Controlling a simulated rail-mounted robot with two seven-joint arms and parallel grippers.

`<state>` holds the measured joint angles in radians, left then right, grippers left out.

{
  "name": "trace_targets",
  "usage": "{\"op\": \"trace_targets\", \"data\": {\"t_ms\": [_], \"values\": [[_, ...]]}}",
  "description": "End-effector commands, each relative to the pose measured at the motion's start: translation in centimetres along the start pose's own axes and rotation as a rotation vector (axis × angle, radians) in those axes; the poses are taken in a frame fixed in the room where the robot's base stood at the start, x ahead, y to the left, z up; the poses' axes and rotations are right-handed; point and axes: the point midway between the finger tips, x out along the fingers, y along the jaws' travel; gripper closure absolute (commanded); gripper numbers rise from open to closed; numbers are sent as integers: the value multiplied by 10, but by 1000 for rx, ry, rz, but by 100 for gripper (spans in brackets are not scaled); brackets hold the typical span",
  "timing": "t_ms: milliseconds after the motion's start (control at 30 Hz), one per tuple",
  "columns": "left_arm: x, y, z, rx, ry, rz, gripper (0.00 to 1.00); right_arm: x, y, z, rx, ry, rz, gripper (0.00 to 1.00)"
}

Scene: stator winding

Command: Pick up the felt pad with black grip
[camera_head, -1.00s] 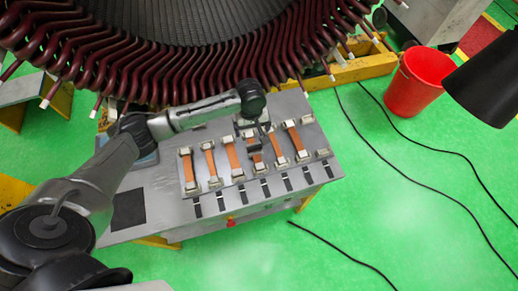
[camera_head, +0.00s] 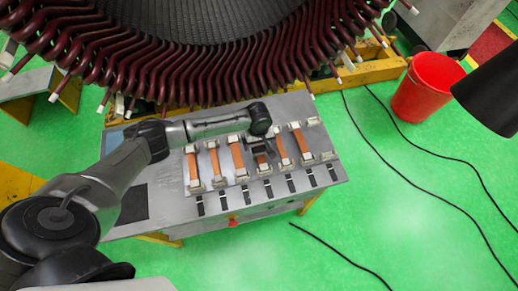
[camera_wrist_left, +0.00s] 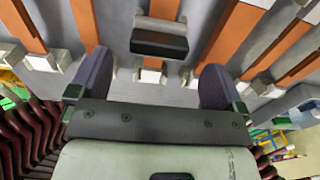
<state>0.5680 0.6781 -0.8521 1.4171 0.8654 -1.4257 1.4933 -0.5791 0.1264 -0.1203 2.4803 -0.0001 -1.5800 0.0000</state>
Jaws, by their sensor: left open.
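The black grip (camera_wrist_left: 160,38) is a dark rounded block in the left wrist view. It sits over one of the orange-brown strips in the row on the grey table; the felt pad itself is hard to tell from that strip. My left gripper (camera_wrist_left: 156,66) is open and empty, with one finger to each side and the grip a little ahead of the fingertips, apart from them. In the head view the left gripper (camera_head: 259,141) hangs over the middle of the row and partly hides the grip. My right gripper is not in view.
Orange strips (camera_head: 193,170) with pale end blocks stand in a row on the grey table (camera_head: 165,203). Several small black tabs (camera_head: 224,203) line its front. The stator's dark red coils (camera_head: 180,80) rise close behind. A red bucket (camera_head: 428,87) stands on the green floor, right.

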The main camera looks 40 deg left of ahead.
Motion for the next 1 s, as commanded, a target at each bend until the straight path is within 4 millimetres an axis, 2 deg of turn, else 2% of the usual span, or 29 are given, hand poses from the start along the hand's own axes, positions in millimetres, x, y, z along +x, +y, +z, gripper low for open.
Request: {"op": "trace_targets", "data": {"t_ms": [200, 300, 633, 1000], "values": [[29, 2, 0, 0, 0, -3, 4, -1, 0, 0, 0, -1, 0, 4], [37, 2, 0, 1, 0, -1, 4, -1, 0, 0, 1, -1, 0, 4], [41, 1, 0, 1, 1, -1, 4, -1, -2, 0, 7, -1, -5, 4], [40, 1, 0, 1, 1, -1, 40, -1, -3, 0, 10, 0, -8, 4]]}}
